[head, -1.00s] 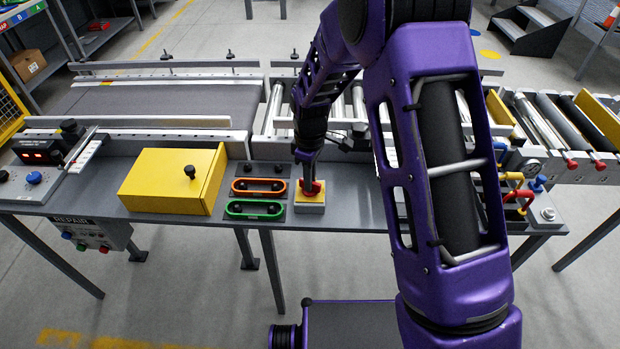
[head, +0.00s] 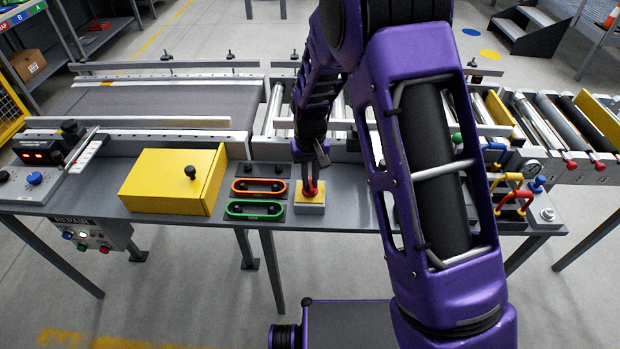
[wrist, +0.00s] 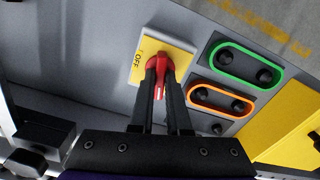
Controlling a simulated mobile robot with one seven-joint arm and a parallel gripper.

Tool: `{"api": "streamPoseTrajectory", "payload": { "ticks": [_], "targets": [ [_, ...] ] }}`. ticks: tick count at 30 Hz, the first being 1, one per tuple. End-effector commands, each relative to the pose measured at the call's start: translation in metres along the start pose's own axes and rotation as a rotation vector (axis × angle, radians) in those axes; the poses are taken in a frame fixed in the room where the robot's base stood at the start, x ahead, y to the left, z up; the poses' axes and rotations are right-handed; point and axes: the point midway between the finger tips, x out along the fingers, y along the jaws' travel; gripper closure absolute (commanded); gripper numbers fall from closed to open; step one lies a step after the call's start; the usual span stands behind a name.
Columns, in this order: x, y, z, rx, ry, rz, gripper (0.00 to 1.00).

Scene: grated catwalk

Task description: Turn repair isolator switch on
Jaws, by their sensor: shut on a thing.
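The isolator switch is a red rotary handle (wrist: 158,62) on a yellow plate (wrist: 180,47) marked OFF. In the head view the yellow block (head: 309,208) sits on the grey bench, right of the green and orange framed panels. My gripper (wrist: 158,88) has its two fingers closed about the red handle, from above. In the head view my gripper (head: 312,180) reaches down onto the switch, and the red handle shows only partly between the fingers. In the wrist view the handle lies along the line of the fingers. Any ON mark is hidden or out of sight.
An orange-framed panel (head: 259,187) and a green-framed panel (head: 255,210) lie just left of the switch. A yellow box (head: 172,181) with a black knob stands farther left. Red and yellow handles (head: 515,190) stand at the right. Conveyor rails run behind the bench.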

Motion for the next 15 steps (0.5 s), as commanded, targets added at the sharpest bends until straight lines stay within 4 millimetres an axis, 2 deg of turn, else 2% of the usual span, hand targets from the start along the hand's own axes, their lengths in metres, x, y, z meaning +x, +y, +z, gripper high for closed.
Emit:
{"api": "streamPoseTrajectory", "payload": {
  "ticks": [6,15],
  "targets": [
    [-0.0009,-0.0002,-0.0002,0.149,0.0,0.0,1.0],
    [-0.0005,-0.0001,-0.0002,0.265,0.0,0.0,1.0]
  ]
}}
